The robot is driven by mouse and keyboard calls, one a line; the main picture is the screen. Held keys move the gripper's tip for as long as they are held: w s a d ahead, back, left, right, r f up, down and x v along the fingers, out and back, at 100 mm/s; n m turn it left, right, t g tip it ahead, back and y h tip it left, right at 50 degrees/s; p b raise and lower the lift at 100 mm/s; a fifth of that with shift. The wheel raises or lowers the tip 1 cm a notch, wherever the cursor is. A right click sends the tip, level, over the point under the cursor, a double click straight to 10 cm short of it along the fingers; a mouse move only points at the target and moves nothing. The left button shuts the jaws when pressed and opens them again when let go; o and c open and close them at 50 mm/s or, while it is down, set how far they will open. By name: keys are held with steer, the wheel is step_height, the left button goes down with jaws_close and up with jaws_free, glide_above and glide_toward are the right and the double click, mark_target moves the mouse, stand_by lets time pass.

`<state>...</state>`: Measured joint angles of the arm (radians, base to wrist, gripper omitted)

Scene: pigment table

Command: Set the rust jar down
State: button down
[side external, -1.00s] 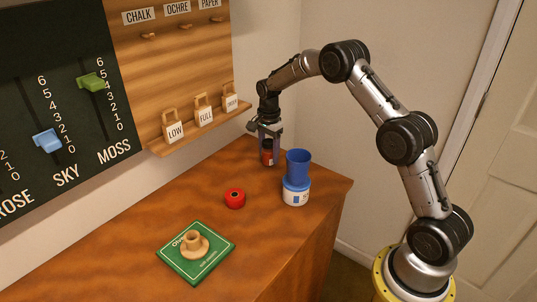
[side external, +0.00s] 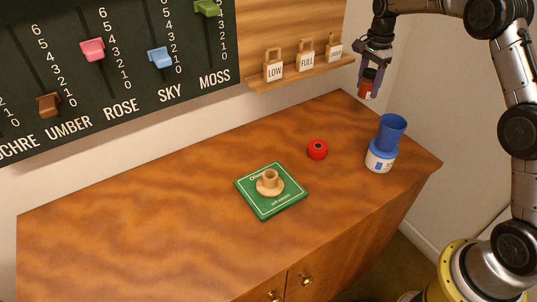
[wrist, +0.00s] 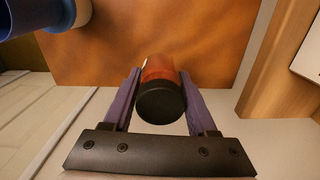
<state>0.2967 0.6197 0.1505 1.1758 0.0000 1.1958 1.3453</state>
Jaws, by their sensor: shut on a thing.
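The rust jar (side external: 366,90) has a red-orange body and a dark lid. My gripper (side external: 371,79) is shut on it and holds it in the air over the far right part of the table (side external: 130,225). In the wrist view the rust jar (wrist: 161,72) sits between the two purple fingers, its black end towards the camera. Its far end is hidden, and the wood surface shows beyond it with a gap.
A blue cup (side external: 391,128) stands on a white, blue-topped container (side external: 380,162) near the right edge. A red round object (side external: 317,149) and a green square (side external: 251,200) bearing a wooden piece (side external: 270,182) lie left. A shelf (side external: 300,76) with tagged blocks is behind. The table's left is clear.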

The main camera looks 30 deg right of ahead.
steer(key=shift+s+a+f+n, duration=0.2)
steer(key=shift+a+f+n, duration=0.05)
steer(key=shift+a+n, duration=0.25)
steer(key=shift+s+a+f+n, duration=0.2)
steer(key=shift+a+n, duration=0.25)
steer(key=shift+n, duration=0.05)
steer(key=s+a+r+n, duration=0.1)
steer(key=s+a+n, duration=0.3)
steer(key=a, duration=1)
steer(key=s+a+n, duration=0.3)
steer(key=a+n, duration=0.2)
steer(key=a, duration=0.9)
steer(key=s+a+r+n, duration=0.3)
steer(key=s+a+n, duration=0.5)
steer(key=s+a, duration=1.05)
steer(key=w+a+f, duration=0.2)
steer(key=a, duration=0.1)
steer(key=w+a+f, duration=0.3)
steer(key=a, duration=0.1)
steer(key=w+a+f, duration=0.3)
steer(key=a, duration=0.1)
steer(key=shift+f, duration=0.25)
steer(key=shift+w+a+f, duration=0.25)
steer(key=shift+a+f, duration=0.15)
steer(key=shift+f, duration=1.75)
steer(key=shift+f, duration=0.1)
